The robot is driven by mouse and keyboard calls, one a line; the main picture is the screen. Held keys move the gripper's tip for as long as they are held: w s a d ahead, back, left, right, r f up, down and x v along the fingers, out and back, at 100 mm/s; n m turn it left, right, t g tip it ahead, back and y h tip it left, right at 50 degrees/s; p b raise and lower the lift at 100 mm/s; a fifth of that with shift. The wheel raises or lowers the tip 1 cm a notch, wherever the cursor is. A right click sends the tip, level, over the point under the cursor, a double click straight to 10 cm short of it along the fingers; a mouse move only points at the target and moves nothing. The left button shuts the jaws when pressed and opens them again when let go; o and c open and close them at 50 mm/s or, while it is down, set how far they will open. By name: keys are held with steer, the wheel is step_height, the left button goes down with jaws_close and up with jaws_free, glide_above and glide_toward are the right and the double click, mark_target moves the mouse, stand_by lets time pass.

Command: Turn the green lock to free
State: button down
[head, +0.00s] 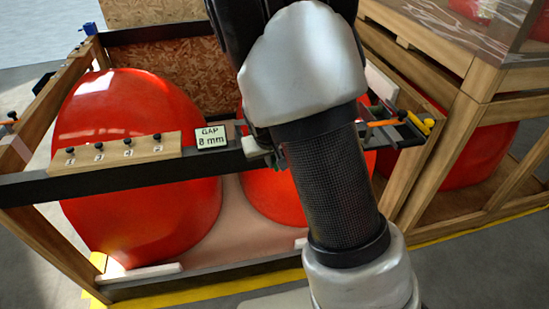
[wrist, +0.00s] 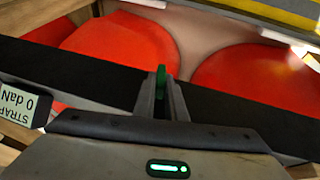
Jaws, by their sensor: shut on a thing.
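The green lock (wrist: 161,73) shows in the wrist view as a small upright green piece at the black crossbar (wrist: 85,85). My gripper (wrist: 161,92) is shut on it, one finger on each side, with only the green tip standing out between the fingertips. The lower part of the lock is hidden by the fingers. I cannot read the lock's turn position.
Large red nosecones (head: 135,150) sit in a wooden crate behind the black front bar (head: 100,178). A yellow handle (head: 420,122) is at the right. A "STRAP 0 daN" display (wrist: 25,102) is beside my gripper.

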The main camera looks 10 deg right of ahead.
steer(key=h, duration=0.2)
steer(key=n+h, duration=0.1)
steer(key=h, duration=0.1)
steer(key=shift+a+f+h+p, duration=0.15)
steer(key=shift+a+h+p, duration=0.15)
steer(key=shift+a+p, duration=0.1)
steer(key=shift+a+f+n+t+h+b, duration=0.15)
steer(key=shift+n+t+h+b, duration=0.5)
steer(key=shift+h, duration=1)
steer(key=shift+d+f+n+t+h+b, duration=0.1)
steer(key=shift+f+n+h+b, duration=0.2)
steer(key=shift+h+b, duration=1.05)
steer(key=shift+a+f+n+t+h+b, duration=0.1)
steer(key=shift+n+t+h+b, duration=0.35)
steer(key=shift+h, duration=1.55)
steer(key=shift+s, duration=0.1)
steer(key=c, duration=1.8)
jaws_free()
steer(key=shift+c, duration=0.2)
steer(key=shift+o, duration=0.2)
